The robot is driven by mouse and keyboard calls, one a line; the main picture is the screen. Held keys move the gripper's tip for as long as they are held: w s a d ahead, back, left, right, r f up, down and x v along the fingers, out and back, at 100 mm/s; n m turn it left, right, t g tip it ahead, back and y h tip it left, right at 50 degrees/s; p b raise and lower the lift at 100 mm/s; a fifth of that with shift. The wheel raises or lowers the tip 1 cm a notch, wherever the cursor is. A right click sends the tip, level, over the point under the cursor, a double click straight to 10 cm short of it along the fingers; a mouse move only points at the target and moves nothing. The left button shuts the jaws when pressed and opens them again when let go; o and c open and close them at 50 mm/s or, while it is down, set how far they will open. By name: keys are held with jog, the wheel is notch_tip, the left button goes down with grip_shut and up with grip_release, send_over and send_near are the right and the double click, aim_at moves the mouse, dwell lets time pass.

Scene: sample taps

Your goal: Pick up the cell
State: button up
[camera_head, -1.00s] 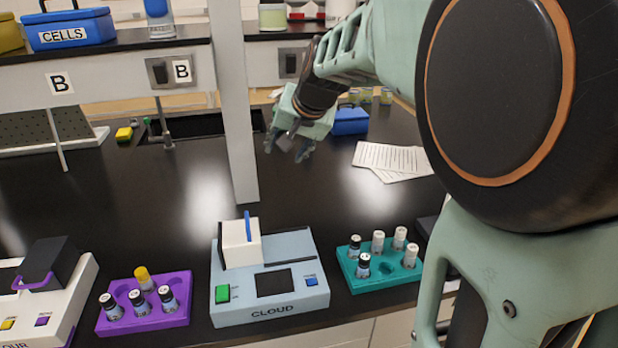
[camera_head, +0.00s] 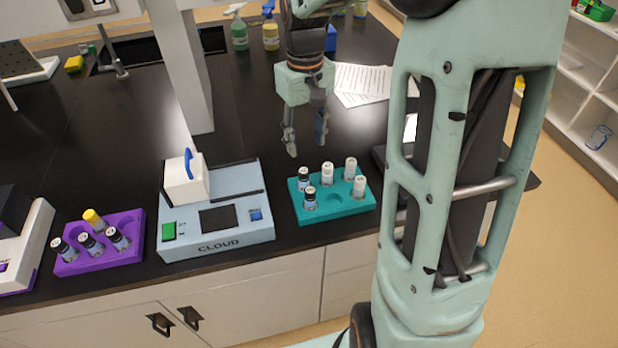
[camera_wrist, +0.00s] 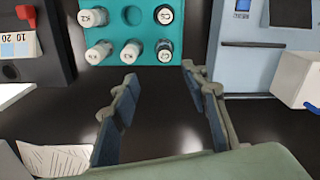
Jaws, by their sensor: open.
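Several small vials stand upright in a teal rack (camera_head: 335,208). Three have white sides, one of them a white vial (camera_head: 327,174); two are darker, one of them a dark vial (camera_head: 310,198). In the wrist view, the caps bear letters: the white vials (camera_wrist: 98,52) appear to read K and the dark vials (camera_wrist: 165,51) C. I cannot tell for certain which one is the cell. My gripper (camera_head: 306,143) points down above the bench, behind the rack. In the wrist view, my gripper (camera_wrist: 160,76) is open and empty, its fingertips short of the rack.
The pale blue CLOUD device (camera_head: 220,215) stands left of the teal rack. Farther left is a purple rack (camera_head: 110,258) with several vials. A dark device (camera_wrist: 35,45) stands on the rack's other side.

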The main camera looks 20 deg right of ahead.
aim_at(303, 170)
notch_tip(303, 170, down, 5)
jog(key=shift+a+r, duration=0.1)
jog(key=shift+r, duration=0.05)
jog(key=shift+s+a+f+p, duration=0.15)
jog(key=shift+f+p, duration=0.05)
jog(key=shift+f, duration=1.15)
jog(key=shift+s+a+f+p, duration=0.1)
jog(key=shift+a+f+p, duration=0.1)
jog(key=shift+f, duration=1.15)
jog(key=shift+c, duration=0.6)
jog(key=c, duration=0.9)
